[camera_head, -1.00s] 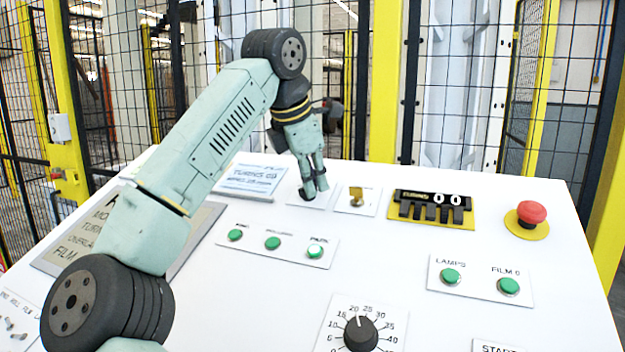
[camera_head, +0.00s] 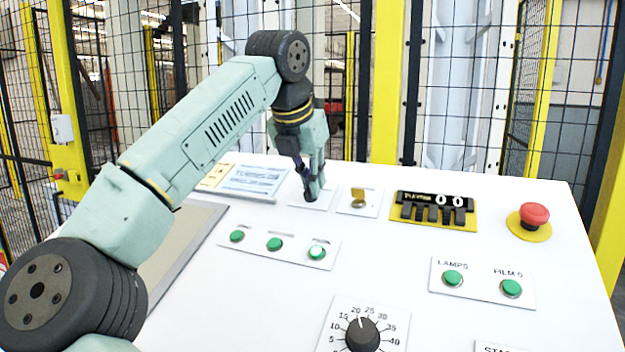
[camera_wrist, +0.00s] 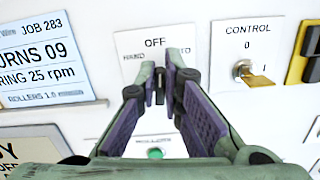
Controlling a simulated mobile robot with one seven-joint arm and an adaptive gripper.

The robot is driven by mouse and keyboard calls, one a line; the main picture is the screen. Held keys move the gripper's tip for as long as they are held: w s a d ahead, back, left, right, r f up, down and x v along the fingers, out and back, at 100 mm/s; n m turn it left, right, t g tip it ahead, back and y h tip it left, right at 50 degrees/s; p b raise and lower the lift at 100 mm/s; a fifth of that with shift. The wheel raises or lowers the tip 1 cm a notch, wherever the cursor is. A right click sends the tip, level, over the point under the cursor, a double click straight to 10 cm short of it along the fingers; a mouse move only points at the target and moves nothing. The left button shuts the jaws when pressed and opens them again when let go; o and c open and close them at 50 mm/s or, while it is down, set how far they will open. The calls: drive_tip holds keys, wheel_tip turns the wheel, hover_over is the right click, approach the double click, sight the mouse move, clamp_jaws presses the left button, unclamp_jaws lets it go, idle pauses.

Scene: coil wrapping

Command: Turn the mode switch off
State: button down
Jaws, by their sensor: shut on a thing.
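The mode switch's white plate (camera_wrist: 128,42) is marked OFF at the top, with HAND at the left and a partly covered label at the right. My gripper (camera_wrist: 160,88) is shut on the switch knob, directly below the word OFF in the wrist view. Only a narrow dark piece of the knob shows between the fingertips, so its exact pointing is hard to read. In the head view my gripper (camera_head: 313,197) reaches down to the plate (camera_head: 326,200) at the back of the white panel, and the knob is hidden there.
Right of the plate is a CONTROL key switch (camera_wrist: 256,78) with a brass key, then a yellow-backed counter (camera_head: 432,210) and a red emergency button (camera_head: 534,215). A job sign (camera_wrist: 40,60) stands at the left. Green buttons (camera_head: 274,244) lie in front.

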drive_tip(key=shift+a+n, duration=0.1)
drive_tip(key=shift+n, duration=0.4)
drive_tip(key=c, duration=1.7)
unclamp_jaws()
drive_tip(key=shift+r, duration=0.1)
drive_tip(key=v, duration=1.1)
drive_tip(key=shift+s+r, duration=0.3)
